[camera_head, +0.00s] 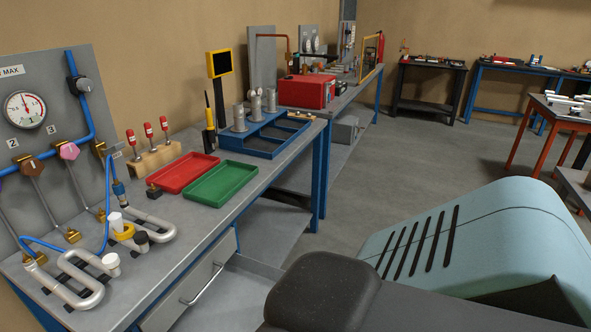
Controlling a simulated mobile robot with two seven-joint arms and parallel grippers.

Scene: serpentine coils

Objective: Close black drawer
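No clearly black drawer shows. A grey drawer (184,303) with a metal bar handle (204,284) sits under the near workbench top at the lower left. Its front looks about level with the bench's front edge, but its lower part is cut off by the picture, so I cannot tell whether it is fully shut. Neither of my grippers is in view.
The workbench (222,218) holds bent metal pipes (75,280), a red tray (183,172), a green tray (220,184) and a blue rack (262,136). Parts of my own body fill the lower right. Grey floor is clear beyond the bench.

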